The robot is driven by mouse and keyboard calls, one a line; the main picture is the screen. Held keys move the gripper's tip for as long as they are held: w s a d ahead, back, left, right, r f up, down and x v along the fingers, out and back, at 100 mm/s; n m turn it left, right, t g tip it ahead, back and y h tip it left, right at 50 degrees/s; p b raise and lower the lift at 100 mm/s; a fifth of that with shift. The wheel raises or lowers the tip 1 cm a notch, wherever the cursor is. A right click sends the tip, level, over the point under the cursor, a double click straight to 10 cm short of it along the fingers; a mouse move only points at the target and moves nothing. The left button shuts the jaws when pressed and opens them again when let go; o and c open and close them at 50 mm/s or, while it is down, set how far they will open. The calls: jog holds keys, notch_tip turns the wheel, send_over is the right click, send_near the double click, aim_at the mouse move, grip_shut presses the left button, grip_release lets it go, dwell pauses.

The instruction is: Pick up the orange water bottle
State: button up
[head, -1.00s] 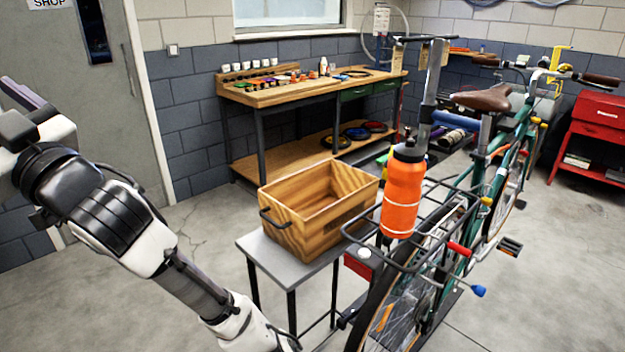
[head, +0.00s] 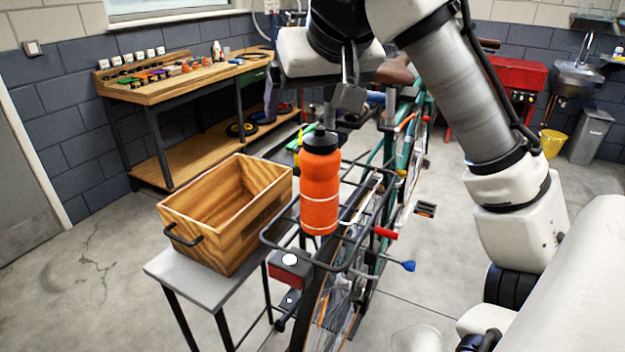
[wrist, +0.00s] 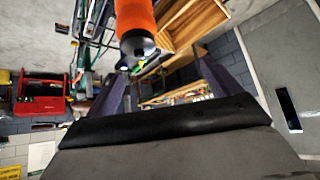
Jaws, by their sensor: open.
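The orange water bottle (head: 320,190) stands upright on the bike's black rear rack (head: 278,243) in the head view. It has a black cap and a thin pale band. In the wrist view the bottle (wrist: 135,18) hangs cap-down from the top edge, and its far part is cut off. My gripper (head: 345,100) is above and beside the bottle's cap in the head view, partly hidden by my arm. In the wrist view my gripper (wrist: 165,78) is open with nothing between its dark fingers. The bottle's cap shows just beyond them, apparently apart from both.
A wooden crate (head: 190,225) sits on a small grey table (head: 205,285) left of the bike. The green bike (head: 392,165) has a brown saddle. A wooden workbench (head: 180,85) stands behind, and a red cabinet (head: 515,75) stands back right. Floor is clear at left.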

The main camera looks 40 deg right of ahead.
aim_at(325, 141)
jog(key=shift+m+g, duration=0.5)
jog(key=shift+g, duration=0.1)
jog(key=d+f, duration=0.1)
jog(key=f, duration=0.1)
jog(key=d+f, duration=0.1)
jog(key=f, duration=0.1)
jog(key=d+f, duration=0.1)
jog(key=f, duration=0.1)
jog(key=shift+w+d+f+p, duration=0.15)
jog(key=shift+w+f+p, duration=0.1)
jog(key=shift+f+p, duration=0.1)
jog(key=shift+h, duration=0.3)
jog(key=shift+p+x, duration=0.8)
jog(key=shift+x, duration=2.05)
jog(key=c, duration=1.8)
jog(key=shift+o, duration=0.2)
